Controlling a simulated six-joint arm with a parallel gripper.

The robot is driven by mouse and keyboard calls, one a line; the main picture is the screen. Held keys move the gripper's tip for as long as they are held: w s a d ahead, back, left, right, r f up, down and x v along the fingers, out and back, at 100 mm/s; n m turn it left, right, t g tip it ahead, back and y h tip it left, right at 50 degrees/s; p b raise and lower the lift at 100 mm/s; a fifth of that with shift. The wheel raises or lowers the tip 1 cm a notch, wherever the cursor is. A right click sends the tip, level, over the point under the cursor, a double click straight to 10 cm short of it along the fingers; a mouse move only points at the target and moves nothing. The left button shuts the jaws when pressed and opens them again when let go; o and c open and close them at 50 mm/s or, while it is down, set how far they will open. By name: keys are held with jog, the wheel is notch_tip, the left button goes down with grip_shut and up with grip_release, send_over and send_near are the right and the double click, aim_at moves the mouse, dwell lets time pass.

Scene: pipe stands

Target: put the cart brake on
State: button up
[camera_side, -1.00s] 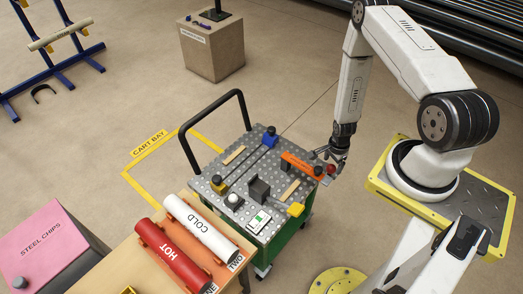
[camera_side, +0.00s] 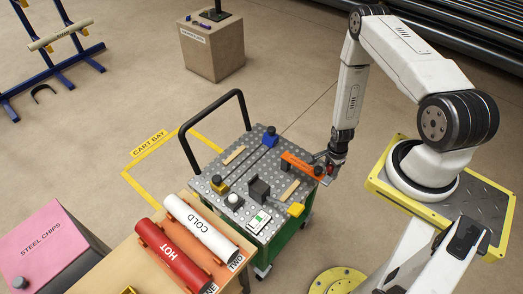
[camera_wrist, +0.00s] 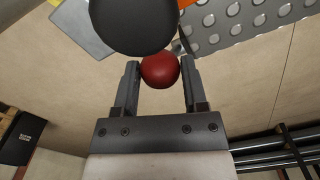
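My gripper (camera_side: 333,166) is down at this knob. In the wrist view the red knob (camera_wrist: 160,70) sits between my two fingertips (camera_wrist: 160,66), with no clear gap on either side, so the fingers look shut on it. A large dark round part (camera_wrist: 135,20) hides what lies beyond.
An orange block (camera_side: 300,163) lies close left of my gripper. Blue, yellow and black fixtures stand on the cart. A table with a red HOT pipe (camera_side: 170,255) and a white COLD pipe (camera_side: 202,227) is in front.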

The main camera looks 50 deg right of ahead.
jog(key=shift+d+r, duration=0.3)
jog(key=shift+d, duration=0.55)
jog(key=shift+d+r, duration=0.3)
jog(key=shift+d, duration=0.6)
jog(key=o, duration=0.7)
jog(key=shift+o, duration=0.2)
jog(key=shift+r, duration=0.2)
notch_tip(320, 180, up, 7)
jog(key=shift+f, duration=0.2)
jog(key=shift+r, duration=0.1)
